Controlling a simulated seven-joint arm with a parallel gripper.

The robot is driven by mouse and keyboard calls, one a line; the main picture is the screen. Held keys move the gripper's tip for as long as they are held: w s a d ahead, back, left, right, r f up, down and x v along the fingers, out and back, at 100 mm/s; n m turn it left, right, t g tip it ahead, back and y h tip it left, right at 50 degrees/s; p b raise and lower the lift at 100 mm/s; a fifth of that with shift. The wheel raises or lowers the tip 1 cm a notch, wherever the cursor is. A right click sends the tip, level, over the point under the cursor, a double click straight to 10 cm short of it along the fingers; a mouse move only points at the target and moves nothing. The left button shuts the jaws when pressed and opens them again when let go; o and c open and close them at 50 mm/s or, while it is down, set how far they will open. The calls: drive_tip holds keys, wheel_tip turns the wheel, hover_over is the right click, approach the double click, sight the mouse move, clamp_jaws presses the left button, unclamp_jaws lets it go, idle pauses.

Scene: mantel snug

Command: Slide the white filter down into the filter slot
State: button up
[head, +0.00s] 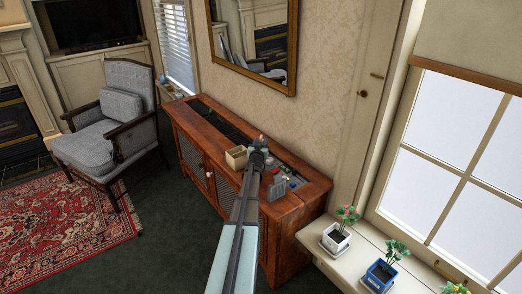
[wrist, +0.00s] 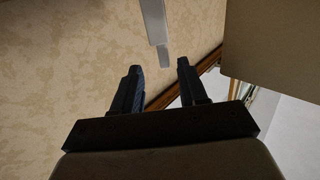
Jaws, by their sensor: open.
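My gripper (head: 260,142) is over the wooden cabinet at the end of my outstretched arm. In the wrist view my gripper (wrist: 158,66) shows two dark fingers spread apart, with nothing clearly held between them. A pale, narrow strip (wrist: 154,22) hangs into the top of the wrist view beyond the fingertips. I cannot tell whether it is the white filter. A grey box (head: 277,188) stands on the cabinet just right of my gripper. Small red, green and pale items (head: 291,180) lie beside it, too small to tell apart. I cannot make out the filter slot.
The cabinet (head: 306,203) stands against the wall. An open tan box (head: 236,158) is on it, close to the left of my gripper. A framed mirror (head: 240,78) hangs above. Potted plants stand on the windowsill (head: 345,268) at right. A grey armchair (head: 90,150) is at left.

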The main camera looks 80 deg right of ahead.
sight(261, 136)
drive_tip(key=shift+w+d, duration=0.2)
drive_tip(key=shift+d, duration=1.15)
drive_tip(key=shift+w+d, duration=0.15)
drive_tip(key=shift+d, duration=1.15)
clamp_jaws()
